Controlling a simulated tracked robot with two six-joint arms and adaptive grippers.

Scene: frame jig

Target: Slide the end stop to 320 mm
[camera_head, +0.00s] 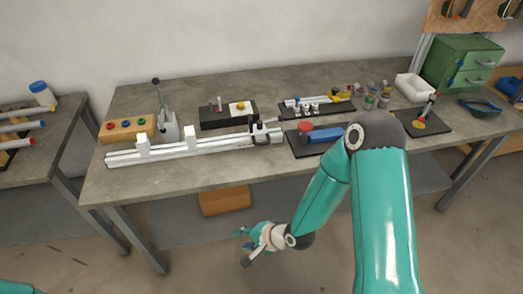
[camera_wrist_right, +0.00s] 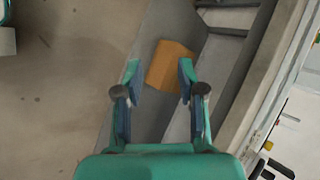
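A long pale rail jig (camera_head: 210,148) lies along the front of the grey bench. Two white blocks stand on it, one near its left end (camera_head: 143,144) and one near the middle (camera_head: 190,135). A dark piece with an upright part (camera_head: 260,134) sits near its right end. I cannot tell for sure which of these is the end stop. My right gripper (camera_head: 245,247) is in front of the bench, below its top and well apart from the rail. In the right wrist view this gripper (camera_wrist_right: 158,78) is open with nothing between its fingers. My left gripper is out of view.
A lever press (camera_head: 167,122) and a wooden block with coloured buttons (camera_head: 130,129) stand behind the rail's left end. A dark tray with a blue block (camera_head: 322,135) lies to its right. An orange-brown box (camera_head: 225,201) rests under the bench, also in the wrist view (camera_wrist_right: 170,65).

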